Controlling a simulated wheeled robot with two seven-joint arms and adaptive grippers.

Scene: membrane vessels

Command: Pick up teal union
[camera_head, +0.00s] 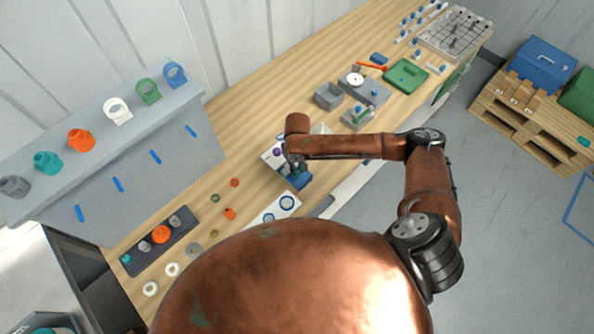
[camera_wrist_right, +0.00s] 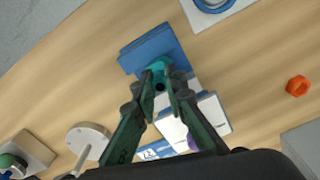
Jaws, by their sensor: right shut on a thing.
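The teal union (camera_wrist_right: 159,66) shows in the right wrist view between my right fingertips. My right gripper (camera_wrist_right: 162,80) is shut on it, just in front of a blue block (camera_wrist_right: 151,48). The fingers hide part of the union, and I cannot tell whether it touches the block. In the head view my right gripper (camera_head: 296,166) is over the middle of the bench, above the blue block (camera_head: 299,181); the union cannot be made out there. My left gripper is not in view.
A white device (camera_wrist_right: 206,112) stands close beside the fingers. A shelf at the left carries several coloured fittings, including a teal one (camera_head: 47,162). A dark tray (camera_head: 160,241) with fittings and loose rings lies on the near bench. A green tray (camera_head: 406,76) lies farther along.

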